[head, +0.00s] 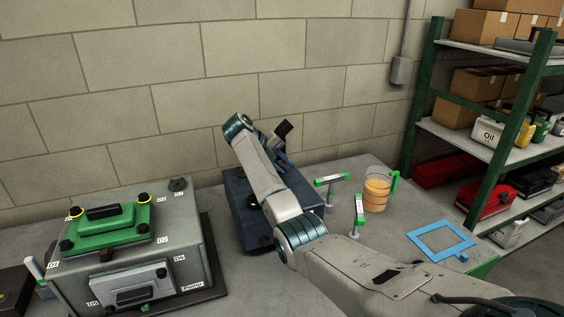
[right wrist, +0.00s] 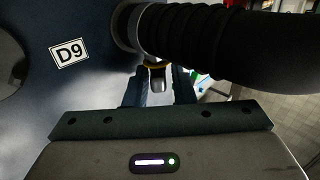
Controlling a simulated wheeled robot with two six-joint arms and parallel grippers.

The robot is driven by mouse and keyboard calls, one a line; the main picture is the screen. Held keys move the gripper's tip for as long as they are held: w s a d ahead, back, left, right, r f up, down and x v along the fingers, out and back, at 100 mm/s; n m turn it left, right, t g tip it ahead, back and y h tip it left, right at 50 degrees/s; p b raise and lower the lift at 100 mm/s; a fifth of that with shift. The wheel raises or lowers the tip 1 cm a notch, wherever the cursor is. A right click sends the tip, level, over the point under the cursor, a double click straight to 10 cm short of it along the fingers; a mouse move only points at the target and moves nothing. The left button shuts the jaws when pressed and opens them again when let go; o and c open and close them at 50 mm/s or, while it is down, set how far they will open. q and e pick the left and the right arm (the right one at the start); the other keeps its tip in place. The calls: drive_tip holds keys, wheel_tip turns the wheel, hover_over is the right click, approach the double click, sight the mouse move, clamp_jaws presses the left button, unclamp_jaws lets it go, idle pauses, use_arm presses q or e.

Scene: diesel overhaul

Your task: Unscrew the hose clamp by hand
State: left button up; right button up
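A dark blue housing (head: 242,205) stands on the bench behind my right arm. In the right wrist view its face (right wrist: 60,80) carries the label D9. A black ribbed hose (right wrist: 215,38) joins a round port there. At its end shows the hose clamp (right wrist: 157,63), a yellow-orange edge with a small metal piece below it. My right gripper (right wrist: 160,88) is at the clamp, one dark finger on each side of the metal piece. Whether the fingers touch it is unclear. In the head view the right gripper (head: 281,157) is partly hidden by its arm. My left gripper is out of view.
Right of the housing are green-handled tools (head: 359,210), an amber-filled beaker (head: 376,190) and a blue square frame (head: 412,241). A shelf rack (head: 487,185) stands at far right.

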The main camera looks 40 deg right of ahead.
drive_tip(key=shift+w+f, duration=0.15)
clamp_jaws()
drive_tip(key=shift+f+h+b, duration=0.3)
drive_tip(key=shift+b, duration=0.3)
drive_tip(key=h+b, duration=0.2)
drive_tip(key=b, duration=0.1)
drive_tip(key=shift+a+f+g, duration=0.15)
drive_tip(key=shift+f+g, duration=0.05)
drive_tip(key=shift+g, duration=0.2)
drive_tip(key=shift+r+h+b, duration=0.25)
drive_tip(key=shift+h+b, duration=0.3)
drive_tip(key=shift+h, duration=0.15)
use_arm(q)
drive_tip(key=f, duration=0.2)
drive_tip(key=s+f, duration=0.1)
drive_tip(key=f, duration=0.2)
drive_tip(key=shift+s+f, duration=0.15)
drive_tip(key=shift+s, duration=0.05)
use_arm(e)
unclamp_jaws()
